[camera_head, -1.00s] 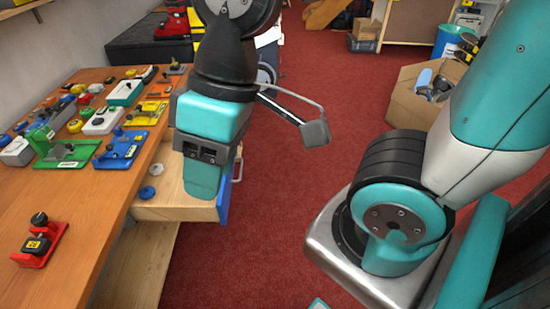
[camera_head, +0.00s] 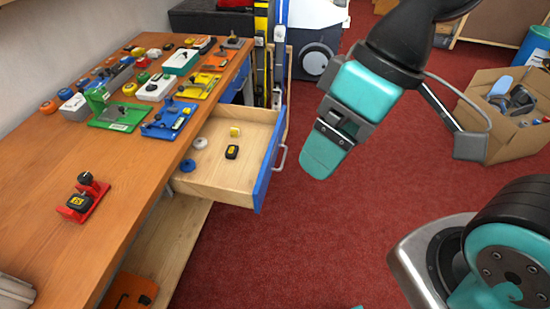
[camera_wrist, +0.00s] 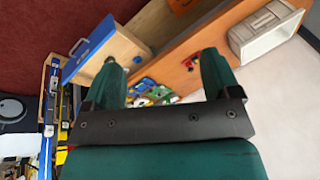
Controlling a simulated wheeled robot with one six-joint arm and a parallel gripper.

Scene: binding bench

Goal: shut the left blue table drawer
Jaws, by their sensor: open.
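The blue-fronted wooden drawer (camera_head: 222,178) is pulled out from the orange-brown table in the head view. Its blue front (camera_head: 268,163) carries a grey handle (camera_head: 281,157). Inside lie a yellow piece (camera_head: 235,131), a black piece (camera_head: 232,152) and blue and white round pieces (camera_head: 187,166). My gripper (camera_head: 322,165) hangs to the right of the drawer front, apart from the handle. The drawer's blue front (camera_wrist: 90,47) also shows at the upper left of the wrist view, beyond my open, empty fingers (camera_wrist: 160,85).
The table (camera_head: 130,180) holds a red device (camera_head: 83,197) and several coloured tools. A cardboard box (camera_head: 508,120) stands on the red floor (camera_head: 330,240) at the right. Free floor lies in front of the drawer. An orange item (camera_head: 133,290) lies on the lower shelf.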

